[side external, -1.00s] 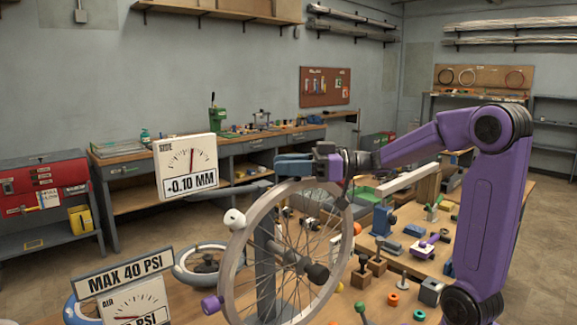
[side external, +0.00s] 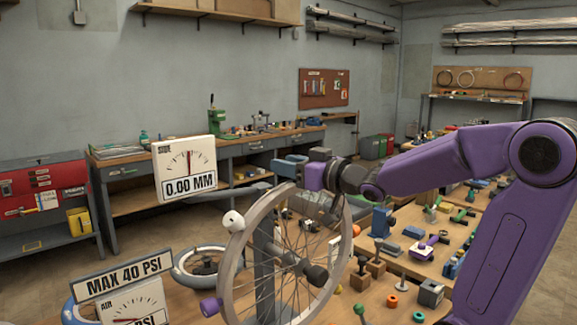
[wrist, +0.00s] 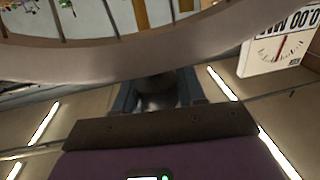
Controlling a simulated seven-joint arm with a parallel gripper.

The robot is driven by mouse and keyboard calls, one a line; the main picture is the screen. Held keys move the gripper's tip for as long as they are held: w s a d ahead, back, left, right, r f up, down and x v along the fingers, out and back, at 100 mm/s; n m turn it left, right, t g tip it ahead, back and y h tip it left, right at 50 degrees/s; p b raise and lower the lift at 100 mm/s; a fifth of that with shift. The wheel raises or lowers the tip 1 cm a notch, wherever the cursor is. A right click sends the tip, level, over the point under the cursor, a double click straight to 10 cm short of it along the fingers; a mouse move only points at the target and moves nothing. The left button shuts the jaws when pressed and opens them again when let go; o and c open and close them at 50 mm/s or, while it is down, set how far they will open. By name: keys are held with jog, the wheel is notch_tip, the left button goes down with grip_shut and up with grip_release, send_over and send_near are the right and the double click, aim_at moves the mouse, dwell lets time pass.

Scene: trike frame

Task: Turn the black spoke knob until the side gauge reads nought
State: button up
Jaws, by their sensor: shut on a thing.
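The side gauge (side external: 187,176) stands left of the wheel and reads 0.00 MM, its needle about upright; it also shows in the wrist view (wrist: 283,47). The spoked wheel (side external: 236,262) stands upright on the bench. My gripper (side external: 285,168) is at the top of its rim, with blue-grey fingers pointing left. In the wrist view my gripper (wrist: 158,92) is shut on a dark rounded thing beside the rim, apparently the black spoke knob (wrist: 157,90). The fingers and rim hide much of it, and it cannot be made out in the side view.
A MAX 40 PSI sign (side external: 124,275) and an air gauge (side external: 135,303) stand at the front left. Small parts and tools crowd the bench (side external: 385,270) right of the wheel. A black hub end (side external: 316,274) sticks out from the wheel.

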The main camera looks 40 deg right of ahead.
jog(key=shift+d+m+h, duration=0.1)
jog(key=shift+m+h, duration=0.6)
jog(key=shift+h, duration=0.4)
jog(key=o, duration=1)
jog(key=shift+c, duration=0.2)
jog(key=s, duration=1.2)
